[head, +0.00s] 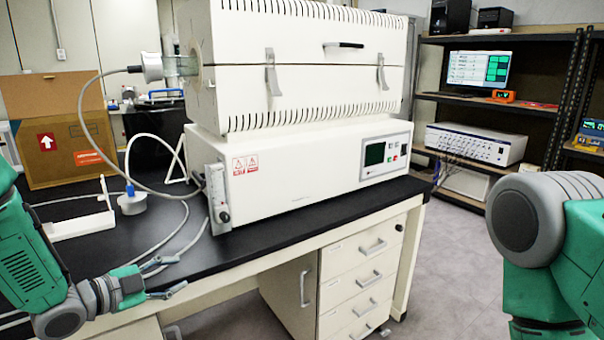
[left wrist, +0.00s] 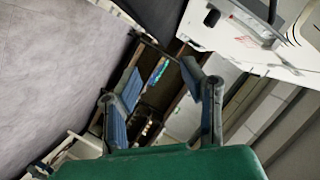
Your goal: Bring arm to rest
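My left arm comes in from the left of the head view. Its gripper (head: 180,273) is at the front edge of the black bench (head: 290,225), with its fingers spread and nothing between them. In the left wrist view the gripper (left wrist: 162,70) has its two blue-padded fingers apart and empty. The upper part of my right arm (head: 560,225) shows at the right edge of the head view. My right gripper is out of the picture.
A large white furnace-like machine (head: 300,130) stands on the bench. Drawers (head: 355,275) are below the bench. A shelf (head: 500,108) stands at the back right; the floor before it is clear.

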